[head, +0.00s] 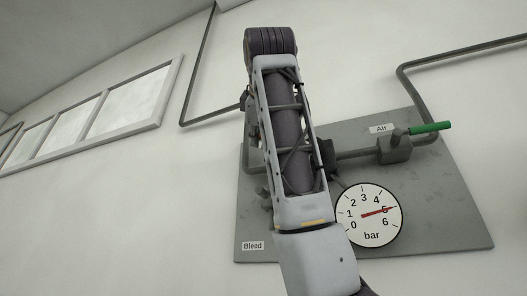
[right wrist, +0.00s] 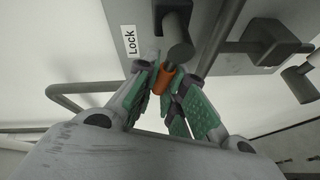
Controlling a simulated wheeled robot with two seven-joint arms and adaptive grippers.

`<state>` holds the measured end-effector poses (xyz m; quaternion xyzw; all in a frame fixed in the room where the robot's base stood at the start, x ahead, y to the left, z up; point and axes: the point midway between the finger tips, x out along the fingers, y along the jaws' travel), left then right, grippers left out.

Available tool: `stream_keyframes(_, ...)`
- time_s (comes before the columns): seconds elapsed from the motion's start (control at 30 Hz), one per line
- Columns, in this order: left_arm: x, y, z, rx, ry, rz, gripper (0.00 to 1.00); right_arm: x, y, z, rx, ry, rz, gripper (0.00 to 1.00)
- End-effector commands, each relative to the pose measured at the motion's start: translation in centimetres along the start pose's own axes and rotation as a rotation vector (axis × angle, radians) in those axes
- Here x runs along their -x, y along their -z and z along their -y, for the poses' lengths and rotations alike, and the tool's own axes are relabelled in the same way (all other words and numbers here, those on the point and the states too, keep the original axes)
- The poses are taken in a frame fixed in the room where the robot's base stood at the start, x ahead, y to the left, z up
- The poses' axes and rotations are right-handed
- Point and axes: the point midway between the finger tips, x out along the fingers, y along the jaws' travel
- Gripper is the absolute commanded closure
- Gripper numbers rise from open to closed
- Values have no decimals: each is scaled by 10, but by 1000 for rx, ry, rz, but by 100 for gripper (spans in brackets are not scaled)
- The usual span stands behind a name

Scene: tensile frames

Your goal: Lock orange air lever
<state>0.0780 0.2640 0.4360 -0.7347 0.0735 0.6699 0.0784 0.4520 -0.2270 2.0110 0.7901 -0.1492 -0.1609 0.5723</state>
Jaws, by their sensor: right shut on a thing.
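The orange lever (right wrist: 163,79) shows in the right wrist view, below a grey cylindrical valve part (right wrist: 178,38) beside a "Lock" label (right wrist: 130,40). My right gripper (right wrist: 166,88) is shut on the lever, with its green-padded fingers on either side of it. The fingers hide part of the lever. In the head view my right arm covers the left part of the grey panel (head: 460,220), and the orange lever is hidden there. My left gripper is in neither view.
A green lever (head: 430,127) points right beside the "Air" label (head: 381,129). A gauge (head: 369,215) reads about 5 bar. A "Bleed" label (head: 253,245) sits at the panel's lower left. Pipes (head: 440,60) run along the wall.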

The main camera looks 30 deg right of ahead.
Motion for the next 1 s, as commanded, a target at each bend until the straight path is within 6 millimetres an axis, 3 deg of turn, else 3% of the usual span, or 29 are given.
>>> stream_keyframes(0.67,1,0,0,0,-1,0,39,0,0,5,76,33,16,100)
stream_keyframes(0.7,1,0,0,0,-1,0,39,0,0,5,76,33,16,84)
stream_keyframes(0.83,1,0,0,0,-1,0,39,-1,0,5,75,32,16,67)
stream_keyframes(1.0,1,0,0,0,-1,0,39,-1,0,4,74,32,16,67)
